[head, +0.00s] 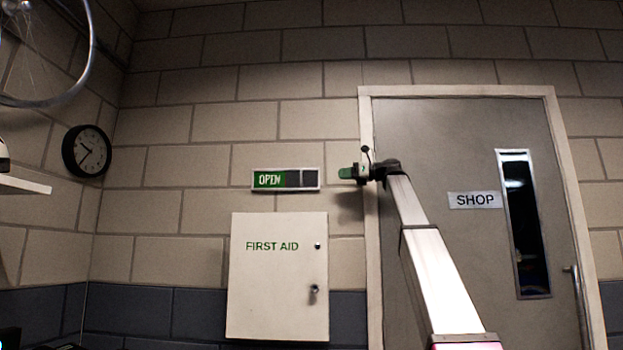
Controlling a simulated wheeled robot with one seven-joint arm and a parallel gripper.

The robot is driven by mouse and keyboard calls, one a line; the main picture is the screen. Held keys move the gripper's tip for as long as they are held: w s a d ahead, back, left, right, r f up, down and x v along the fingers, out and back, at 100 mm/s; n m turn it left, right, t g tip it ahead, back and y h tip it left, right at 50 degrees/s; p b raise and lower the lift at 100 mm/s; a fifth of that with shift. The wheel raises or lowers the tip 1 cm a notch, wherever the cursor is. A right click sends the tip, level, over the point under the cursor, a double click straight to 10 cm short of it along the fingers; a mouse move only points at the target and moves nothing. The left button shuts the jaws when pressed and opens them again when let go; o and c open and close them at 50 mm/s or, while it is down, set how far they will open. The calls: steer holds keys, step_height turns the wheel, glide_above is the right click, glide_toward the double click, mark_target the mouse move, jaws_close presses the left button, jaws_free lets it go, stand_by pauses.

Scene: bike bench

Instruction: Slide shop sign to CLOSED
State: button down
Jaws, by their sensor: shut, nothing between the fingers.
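The shop sign (286,179) is a narrow framed plate on the block wall, above the first aid cabinet. Its left part is green and reads OPEN; a dark sliding panel (309,177) covers its right part. My gripper (343,173) is shut and empty, with green fingertips pointing left. In the picture it is just right of the sign's right end, with a small gap between them. How far it is from the wall is hard to tell.
A white FIRST AID cabinet (278,276) hangs below the sign. A grey door (440,130) marked SHOP, with a pale frame, stands to the right behind my arm. A clock (87,151) and a bicycle wheel (90,60) are at left. The wall around the sign is clear.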

mark_target(308, 177)
steer(key=x, duration=1.4)
steer(key=shift+w+f, duration=0.1)
steer(key=x, duration=0.4)
steer(key=s+x, duration=0.1)
steer(key=x, duration=0.4)
steer(key=s+x, duration=0.1)
steer(key=x, duration=0.3)
steer(key=shift+s+a, duration=0.2)
steer(key=shift+a, duration=0.35)
